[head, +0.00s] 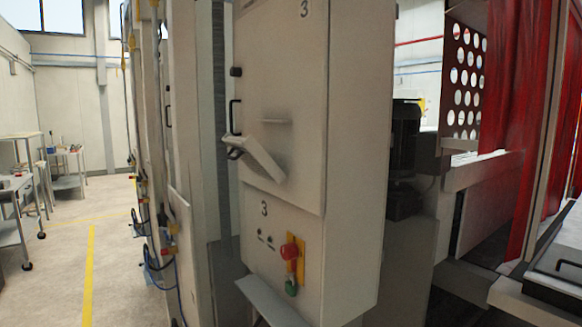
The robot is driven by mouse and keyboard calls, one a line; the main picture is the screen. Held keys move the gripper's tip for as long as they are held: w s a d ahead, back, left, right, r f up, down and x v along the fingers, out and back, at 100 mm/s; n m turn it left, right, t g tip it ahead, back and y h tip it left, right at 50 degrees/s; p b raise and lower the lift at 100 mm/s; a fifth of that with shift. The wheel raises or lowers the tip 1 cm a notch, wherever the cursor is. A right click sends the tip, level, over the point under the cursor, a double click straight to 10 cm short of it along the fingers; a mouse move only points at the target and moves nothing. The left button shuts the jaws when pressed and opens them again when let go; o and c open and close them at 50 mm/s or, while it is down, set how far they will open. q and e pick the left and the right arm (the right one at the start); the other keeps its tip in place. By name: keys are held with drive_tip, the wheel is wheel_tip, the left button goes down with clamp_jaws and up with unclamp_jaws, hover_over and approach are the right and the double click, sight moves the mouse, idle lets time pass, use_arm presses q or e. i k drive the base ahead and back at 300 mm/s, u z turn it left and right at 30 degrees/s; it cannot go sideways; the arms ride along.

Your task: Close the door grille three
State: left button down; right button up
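A tall pale cabinet (350,130) marked "3" fills the middle of the head view. Its front panel (285,80) carries a black handle (234,117) on its left edge and lies flat against the cabinet. A tilted pale box-like part (257,160) sticks out below the handle. At the right, a dark red panel with rows of round holes (467,85) stands beside red curtains (512,90). I cannot tell which part is door grille three. Neither gripper is in view.
A red button (289,251) and a green button (291,287) sit low on the cabinet. A pale ledge (270,300) juts out below them. A dark motor (405,140) stands behind.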

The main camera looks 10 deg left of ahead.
sight(249, 152)
drive_tip(key=z, duration=0.15)
drive_tip(key=i, duration=1.35)
drive_tip(key=u, duration=0.55)
